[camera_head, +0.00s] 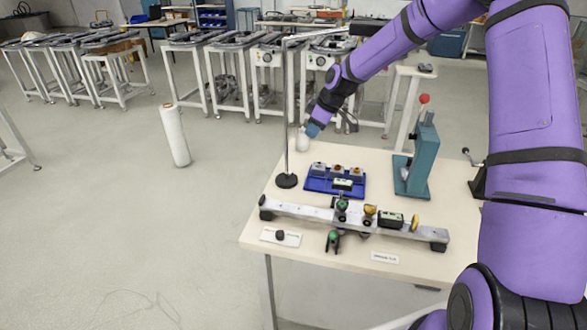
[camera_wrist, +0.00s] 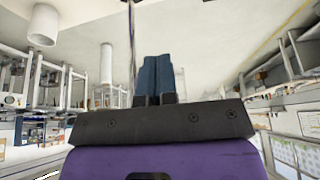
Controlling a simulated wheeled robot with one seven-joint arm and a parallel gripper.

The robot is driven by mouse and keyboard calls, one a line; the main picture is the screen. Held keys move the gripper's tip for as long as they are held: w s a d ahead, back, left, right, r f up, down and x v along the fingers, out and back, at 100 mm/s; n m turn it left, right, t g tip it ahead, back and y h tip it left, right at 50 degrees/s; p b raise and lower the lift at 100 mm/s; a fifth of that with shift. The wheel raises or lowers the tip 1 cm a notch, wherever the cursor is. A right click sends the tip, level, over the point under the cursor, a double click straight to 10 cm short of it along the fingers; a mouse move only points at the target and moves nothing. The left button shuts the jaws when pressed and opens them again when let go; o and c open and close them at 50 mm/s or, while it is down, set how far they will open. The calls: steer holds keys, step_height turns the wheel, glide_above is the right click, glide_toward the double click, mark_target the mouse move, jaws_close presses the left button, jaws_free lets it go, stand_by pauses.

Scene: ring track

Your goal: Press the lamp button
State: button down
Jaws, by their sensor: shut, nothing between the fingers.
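My gripper (camera_head: 313,130) is above the back of the table, its blue fingers pointing down to the left. In the wrist view the fingers (camera_wrist: 157,78) are together, with nothing between them. I cannot make out a button marked as the lamp's. A small white plate with a black knob-like piece (camera_head: 280,236) lies at the table's front left, well away from my gripper. A rounded white piece (camera_head: 302,140) shows just below the fingertips; I cannot tell whether they touch it or whether it is a lamp.
A tall thin stand (camera_head: 287,181) rises close left of my gripper. A blue tray (camera_head: 321,187) with small parts, a metal rail (camera_head: 295,210) with mounts, and a teal press (camera_head: 420,160) stand on the table (camera_head: 350,262). Floor to the left is mostly clear, besides a white roll (camera_head: 175,136).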

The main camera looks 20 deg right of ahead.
steer(key=w+d+f+t+y, duration=0.2)
steer(key=w+d+f+y, duration=0.1)
steer(key=w+f, duration=0.6)
step_height(320, 180, down, 2)
steer(key=shift+d+f+n+y, duration=0.2)
steer(key=shift+d+n+y, duration=0.1)
steer(key=shift+d, duration=0.05)
glide_above(294, 175)
step_height(294, 175, down, 6)
steer(key=shift+s+d+f, duration=0.15)
steer(key=shift+f, duration=0.1)
steer(key=f, duration=0.3)
steer(key=shift+w+f, duration=0.15)
steer(key=shift+w, duration=0.05)
steer(key=shift+a+f, duration=0.25)
steer(key=shift+f, duration=0.45)
